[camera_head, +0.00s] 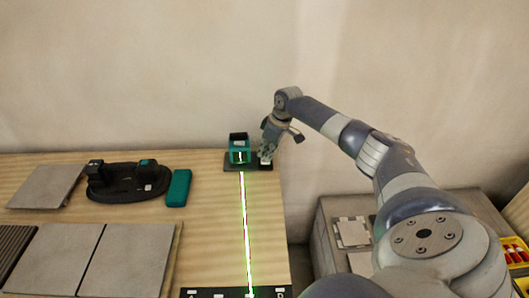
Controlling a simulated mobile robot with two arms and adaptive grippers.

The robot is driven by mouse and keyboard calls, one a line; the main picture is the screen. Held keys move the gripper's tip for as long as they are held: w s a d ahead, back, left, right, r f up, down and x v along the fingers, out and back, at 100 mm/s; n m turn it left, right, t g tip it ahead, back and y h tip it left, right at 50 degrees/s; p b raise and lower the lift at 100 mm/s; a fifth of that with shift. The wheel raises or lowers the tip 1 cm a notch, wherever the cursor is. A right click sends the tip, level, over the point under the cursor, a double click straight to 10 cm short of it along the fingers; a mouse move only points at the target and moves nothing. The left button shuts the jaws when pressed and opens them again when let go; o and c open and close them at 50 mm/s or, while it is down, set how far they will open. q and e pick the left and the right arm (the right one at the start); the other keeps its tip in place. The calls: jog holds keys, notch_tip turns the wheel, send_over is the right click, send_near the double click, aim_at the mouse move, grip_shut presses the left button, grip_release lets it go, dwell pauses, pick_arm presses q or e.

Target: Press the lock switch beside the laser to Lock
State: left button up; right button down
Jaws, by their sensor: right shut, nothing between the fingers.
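The laser (239,149) is a small teal and black box on a dark base plate (232,167) at the back right of the wooden bench. It throws a bright green line straight toward the front of the bench. My right gripper (266,158) is shut and empty, pointing down just right of the laser over the right end of the plate. A small light piece, perhaps the lock switch (265,163), shows at the fingertips. The gripper mostly hides it, so I cannot tell its position or whether the fingers touch it. My left gripper is not in view.
A black tray (128,196) with devices and a teal block (178,188) lie on the bench (211,215). Grey tiles (50,260) lie front left, another tile (45,187) behind. A marked dark strip (205,293) is at the front. A grey cabinet (322,235) stands right, beyond a gap.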

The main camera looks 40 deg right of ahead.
jog(key=shift+f, duration=0.55)
notch_tip(320, 180, up, 7)
jog(key=p, duration=0.7)
jog(key=shift+r, duration=0.1)
